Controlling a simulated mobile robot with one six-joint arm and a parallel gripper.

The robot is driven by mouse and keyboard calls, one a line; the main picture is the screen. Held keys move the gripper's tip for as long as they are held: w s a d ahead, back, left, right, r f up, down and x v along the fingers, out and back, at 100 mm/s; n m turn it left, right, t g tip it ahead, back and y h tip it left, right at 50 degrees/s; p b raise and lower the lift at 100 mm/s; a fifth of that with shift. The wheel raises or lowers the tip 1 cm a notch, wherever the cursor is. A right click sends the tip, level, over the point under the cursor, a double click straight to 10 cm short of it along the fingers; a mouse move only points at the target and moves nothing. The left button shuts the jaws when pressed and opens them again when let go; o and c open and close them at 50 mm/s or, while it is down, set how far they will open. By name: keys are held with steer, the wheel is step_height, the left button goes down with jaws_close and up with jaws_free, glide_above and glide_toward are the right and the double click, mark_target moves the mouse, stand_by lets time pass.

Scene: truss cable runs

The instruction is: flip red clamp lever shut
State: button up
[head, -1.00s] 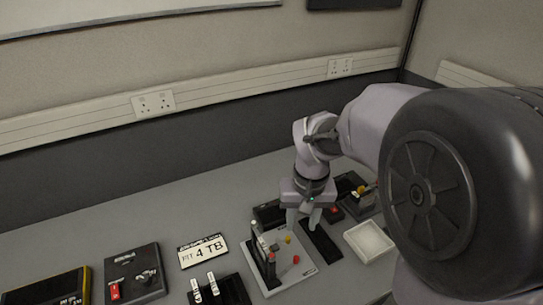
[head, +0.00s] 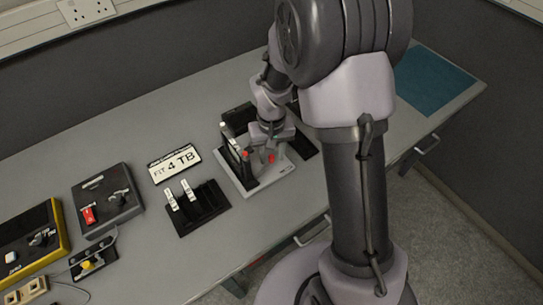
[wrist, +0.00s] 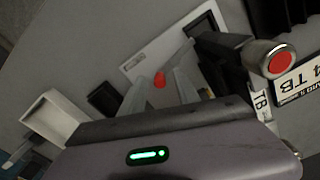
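The pale clamp board (head: 284,170) lies on the bench under my gripper (head: 267,152). A dark upright lever with a red tip (head: 245,154) stands on its left part, left of my fingers. In the wrist view, a dark post with a red end (wrist: 281,62) rises close to the camera, right of my gripper (wrist: 188,80). A red knob (wrist: 159,79) sits low on the board, just beyond the fingers. My gripper appears open and empty, with its fingers pointing down over the board. The arm and fingers hide part of the clamps.
A white-tipped post (head: 223,124) stands behind the red-tipped lever. A black holder with white-labelled levers (head: 206,210) and a "FIT 4 TB" sign (head: 173,162) are to the left. A white tray (wrist: 58,118) shows in the wrist view. A teal mat (head: 434,79) lies at the far right.

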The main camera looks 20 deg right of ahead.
mark_target(273, 158)
jaws_close()
steer(key=shift+s+d+m, duration=0.1)
steer(key=shift+s+m, duration=0.1)
steer(key=shift+m, duration=0.5)
steer(key=shift+s+d+m, duration=0.1)
steer(key=shift+s+m, duration=0.05)
steer(key=shift+m, duration=0.55)
jaws_free()
steer(key=shift+r, duration=0.15)
step_height(273, 158, up, 17)
steer(key=p, duration=0.6)
steer(key=shift+p, duration=0.3)
steer(key=shift+r, duration=0.1)
